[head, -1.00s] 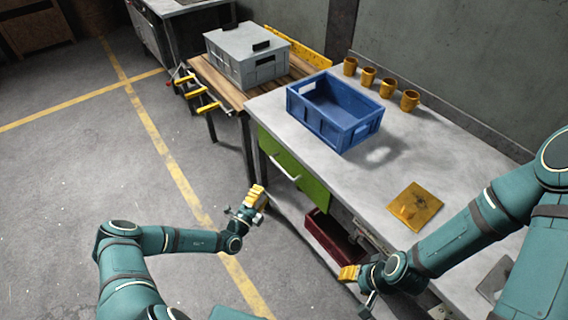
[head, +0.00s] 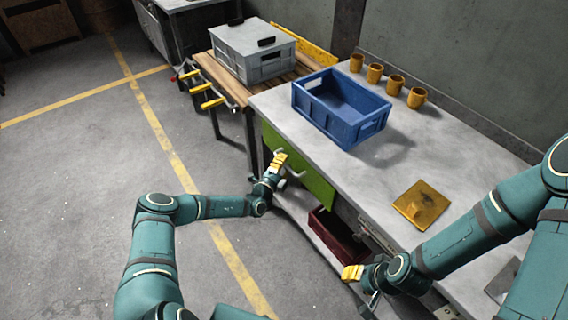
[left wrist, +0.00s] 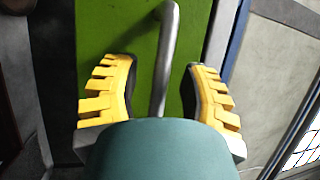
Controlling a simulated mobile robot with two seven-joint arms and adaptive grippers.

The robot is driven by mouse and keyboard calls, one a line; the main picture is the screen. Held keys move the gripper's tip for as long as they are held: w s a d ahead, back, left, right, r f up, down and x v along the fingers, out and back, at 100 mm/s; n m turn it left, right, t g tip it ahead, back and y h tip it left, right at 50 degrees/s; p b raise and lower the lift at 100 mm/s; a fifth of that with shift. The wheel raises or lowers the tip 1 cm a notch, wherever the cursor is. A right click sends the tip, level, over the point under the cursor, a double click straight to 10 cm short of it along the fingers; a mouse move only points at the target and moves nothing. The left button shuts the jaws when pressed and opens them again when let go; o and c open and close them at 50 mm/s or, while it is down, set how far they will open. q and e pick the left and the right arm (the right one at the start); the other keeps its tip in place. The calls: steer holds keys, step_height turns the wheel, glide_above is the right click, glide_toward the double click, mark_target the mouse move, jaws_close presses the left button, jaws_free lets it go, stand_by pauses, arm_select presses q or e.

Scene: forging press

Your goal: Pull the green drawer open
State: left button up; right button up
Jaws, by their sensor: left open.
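The green drawer (head: 318,187) is under the grey worktop and looks shut. Its front also fills the middle of the left wrist view (left wrist: 118,30). Its metal bar handle (left wrist: 165,60) runs between the two yellow fingers of my left gripper (left wrist: 160,98), which is open around it, with gaps on both sides. In the head view my left gripper (head: 277,168) is at the drawer front and hides part of the handle. My right gripper (head: 360,283) is in front of the bench, lower right; its finger opening cannot be made out.
A blue crate (head: 335,122), several orange cups (head: 396,85) and a yellow plate (head: 421,205) are on the worktop (head: 350,170). A dark red bin (head: 335,238) is below. A grey crate (head: 252,62) sits on the wooden table. The floor at left is clear.

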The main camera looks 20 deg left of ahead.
arm_select(q)
jaws_close()
steer(key=s+a+p, duration=0.3)
steer(key=s+a, duration=1.3)
steer(key=s, duration=0.5)
steer(key=shift+a, duration=0.35)
steer(key=shift+r, duration=0.1)
jaws_free()
